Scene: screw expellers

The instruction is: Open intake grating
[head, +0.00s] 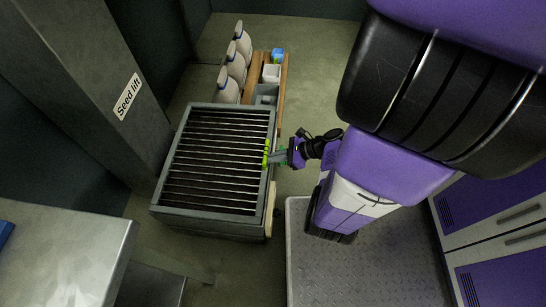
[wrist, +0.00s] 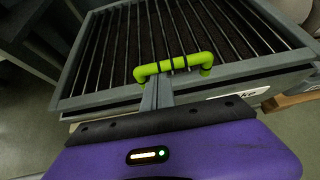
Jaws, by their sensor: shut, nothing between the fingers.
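The intake grating (head: 215,160) is a grey frame with dark slats on top of a box-shaped intake. It looks lowered onto the box; I cannot tell whether its edge is slightly raised. It fills the top of the wrist view (wrist: 225,35). A lime-green bar handle (head: 266,150) sits on its right edge and shows clearly in the wrist view (wrist: 205,62). My gripper (head: 272,158) is shut and empty, its fingers (wrist: 157,92) at the handle's near side. The fingertips overlap the bar in the picture; I cannot tell whether they touch it.
The "Seed lift" column (head: 85,75) is to the left. A metal platform (head: 350,270) lies at the front right. Floor beyond the bench is clear.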

